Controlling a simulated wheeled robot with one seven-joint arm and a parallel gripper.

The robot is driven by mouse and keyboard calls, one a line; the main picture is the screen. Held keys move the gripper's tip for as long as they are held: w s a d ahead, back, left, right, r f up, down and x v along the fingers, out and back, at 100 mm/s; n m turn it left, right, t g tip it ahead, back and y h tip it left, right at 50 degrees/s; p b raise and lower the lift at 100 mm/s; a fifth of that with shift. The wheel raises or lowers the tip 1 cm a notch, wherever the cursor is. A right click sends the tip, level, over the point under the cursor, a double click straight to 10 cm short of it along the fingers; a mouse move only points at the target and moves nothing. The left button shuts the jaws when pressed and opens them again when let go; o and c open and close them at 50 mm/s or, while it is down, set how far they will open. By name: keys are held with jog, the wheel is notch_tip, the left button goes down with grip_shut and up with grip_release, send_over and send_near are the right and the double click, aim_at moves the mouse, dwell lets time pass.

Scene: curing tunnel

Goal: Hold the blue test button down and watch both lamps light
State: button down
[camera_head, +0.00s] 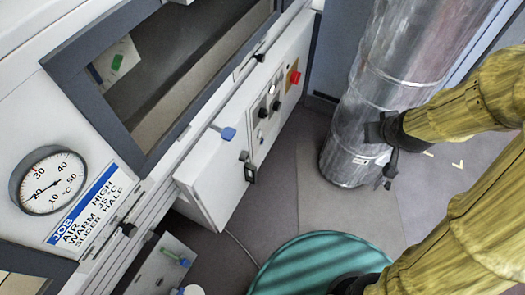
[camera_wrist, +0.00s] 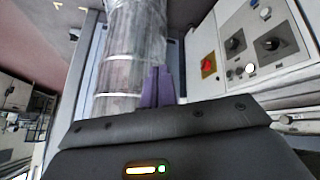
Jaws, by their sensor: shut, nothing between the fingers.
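My gripper (camera_head: 376,133) is in front of the silver duct, apart from the control panel; its shut, empty purple fingers (camera_wrist: 157,72) show against the duct in the wrist view. The control panel (camera_head: 262,127) is on the front of the white cabinet. In the wrist view it carries two black knobs and pale round parts (camera_wrist: 250,68); I cannot tell whether these are lamps or buttons, or whether any is lit.
The silver duct (camera_head: 372,80) stands close behind my gripper. A red stop button (camera_head: 295,77) is at the panel's far end. A dial gauge (camera_head: 48,181) and a job card (camera_head: 88,213) are at left. A teal ribbed round thing (camera_head: 310,262) is below. Floor between is clear.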

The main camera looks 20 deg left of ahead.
aim_at(262, 142)
jog(key=w+a+f+n+t+y+b, duration=0.2)
jog(key=a+f+b, duration=0.5)
jog(key=f+b, duration=0.6)
jog(key=w+a+f+n+t+y+b, duration=0.3)
jog(key=a+f+n+y+b, duration=0.2)
jog(key=f+b, duration=0.8)
jog(key=w+a+f+n+t+y+b, duration=0.2)
jog(key=w+a+f+n+y+b, duration=0.1)
jog(key=a+f+b, duration=0.7)
notch_tip(262, 142, down, 4)
jog(key=n+y+b, duration=0.1)
jog(key=n+b, duration=0.1)
jog(key=b, duration=0.4)
jog(key=shift+a+r+n, duration=0.25)
jog(key=shift+a+n, duration=0.1)
jog(key=shift+n, duration=0.05)
jog(key=a, duration=0.8)
jog(key=shift+w+a+p, duration=0.3)
jog(key=shift+a+p, duration=0.05)
jog(key=shift+a, duration=0.05)
jog(key=shift+a, duration=0.15)
jog(key=shift+a, duration=0.25)
jog(key=shift+a, duration=0.4)
dwell(1.2)
